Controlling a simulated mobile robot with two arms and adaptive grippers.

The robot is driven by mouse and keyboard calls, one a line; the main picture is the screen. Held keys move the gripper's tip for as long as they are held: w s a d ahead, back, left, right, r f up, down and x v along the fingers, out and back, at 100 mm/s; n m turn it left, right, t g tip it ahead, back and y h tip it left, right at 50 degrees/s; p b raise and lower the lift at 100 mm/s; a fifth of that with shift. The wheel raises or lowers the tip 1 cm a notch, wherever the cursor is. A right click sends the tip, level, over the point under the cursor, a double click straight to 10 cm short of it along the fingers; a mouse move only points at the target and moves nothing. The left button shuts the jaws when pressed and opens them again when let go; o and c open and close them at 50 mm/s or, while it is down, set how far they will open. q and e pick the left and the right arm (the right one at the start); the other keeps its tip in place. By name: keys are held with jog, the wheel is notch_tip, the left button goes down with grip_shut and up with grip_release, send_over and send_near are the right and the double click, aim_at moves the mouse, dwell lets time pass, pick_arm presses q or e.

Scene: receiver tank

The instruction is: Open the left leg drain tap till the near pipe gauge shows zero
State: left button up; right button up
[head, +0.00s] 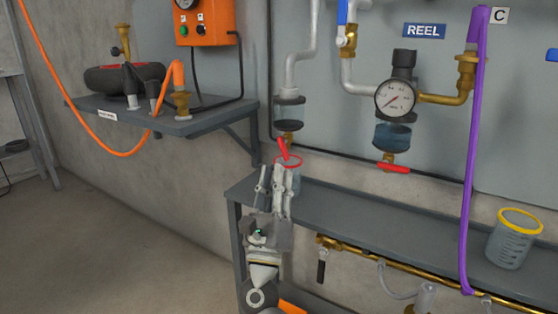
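The left drain leg (289,126) hangs on the wall panel, with a red tap lever (283,149) at its lower end, tilted steeply. A grey jar with a red rim (297,163) stands below it, partly hidden by my gripper. My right gripper (276,168) points up in front of the jar, fingertips just below the lever; its fingers look apart, with nothing seen between them. I cannot tell whether it touches the lever or jar. The round pipe gauge (395,98) has its needle pointing to the lower left; the exact reading is too small. My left gripper is not in view.
A second drain tap with a level red lever (393,167) is under the gauge. A purple hose (472,170) hangs in front of the grey bench (390,215). A yellow-rimmed jar (513,243) stands on its right. A shelf (170,122) with an orange hose is at left.

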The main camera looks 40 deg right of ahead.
jog(key=v, duration=0.6)
dwell(0.4)
